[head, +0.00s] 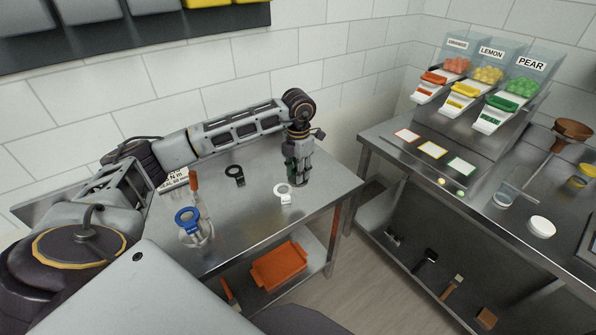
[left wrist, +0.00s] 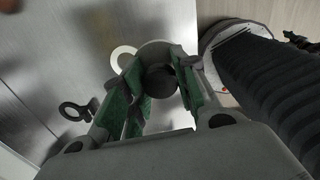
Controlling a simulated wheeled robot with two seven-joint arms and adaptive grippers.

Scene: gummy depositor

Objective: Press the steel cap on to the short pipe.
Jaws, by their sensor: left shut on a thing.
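My left gripper (head: 298,180) points down over the back right part of the steel table. In the left wrist view its green-padded fingers (left wrist: 160,88) are shut on a dark round knob. A grey round steel edge (left wrist: 153,51) shows just beyond the knob; this looks like the steel cap, mostly hidden by the fingers. The short pipe cannot be made out apart from it; I cannot tell whether the cap touches a pipe. My right gripper is not in view.
A screwdriver-like orange handle (head: 194,182) stands near a label. An orange tray (head: 279,266) sits on the lower shelf. The candy bench (head: 400,165) stands right, across a gap.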

